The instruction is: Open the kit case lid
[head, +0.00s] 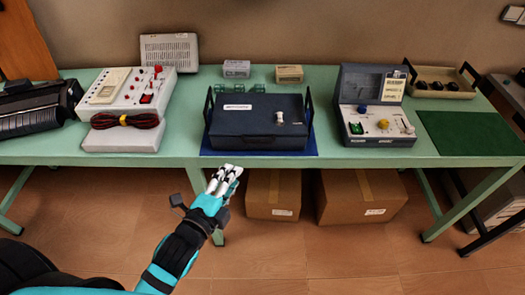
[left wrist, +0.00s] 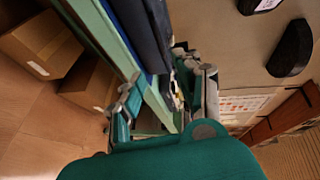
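The kit case (head: 258,121) is a dark blue box with its lid shut. It lies on a blue mat (head: 314,142) at the middle of the green table. A pale latch (head: 280,117) is on its front right, and a white label is on top. My left gripper (head: 228,174) is in front of the table edge, below and left of the case's middle, apart from it. In the left wrist view its two fingers (left wrist: 168,88) are spread, with the dark case (left wrist: 143,35) beyond them. Nothing shows between them in its grasp. My right gripper is not in view.
A meter box with a coiled cable (head: 125,108) stands left of the case. An open instrument case (head: 375,110) stands to the right, with a tray (head: 440,88) and a green mat (head: 470,133) beyond. Cardboard boxes (head: 272,194) are under the table.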

